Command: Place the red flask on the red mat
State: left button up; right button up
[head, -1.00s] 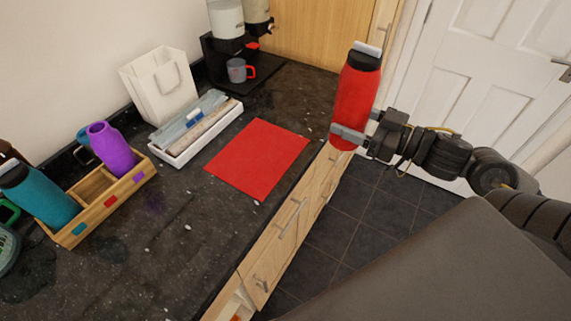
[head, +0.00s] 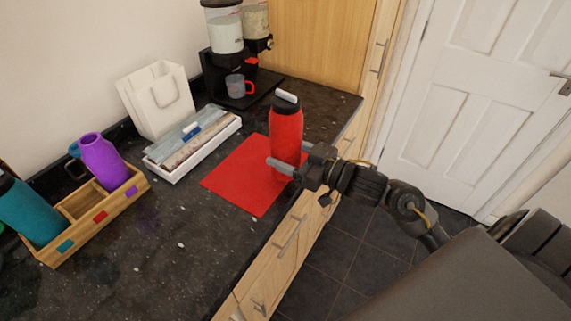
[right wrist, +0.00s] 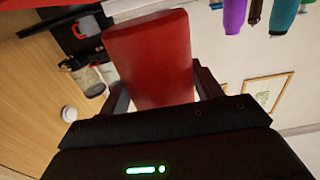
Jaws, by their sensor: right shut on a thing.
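The red flask (head: 286,135) has a black cap with a pale handle and is upright in the head view. My right gripper (head: 287,168) is shut around its lower part. The flask also fills the middle of the right wrist view (right wrist: 150,60), between the fingers. The red mat (head: 243,182) lies flat on the dark counter. The flask overlaps the mat's right part in the picture; I cannot tell whether its base touches the mat. My left gripper is not in view.
A wooden rack (head: 50,256) with a purple flask (head: 104,162) and a teal flask (head: 30,212) stands at left. A white tray (head: 205,150) lies beyond the mat. A white bag (head: 157,98) and a dispenser with a mug (head: 235,86) stand at the back.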

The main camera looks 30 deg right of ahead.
jog(key=shift+w+a+f, duration=0.15)
jog(key=shift+a+f, duration=0.05)
jog(key=shift+f, duration=1.6)
jog(key=shift+f, duration=0.1)
jog(key=o, duration=1.2)
jog(key=shift+f, duration=0.1)
jog(key=shift+o, duration=0.2)
jog(key=shift+r, duration=0.25)
jog(key=b+v, duration=0.2)
jog(key=v, duration=1)
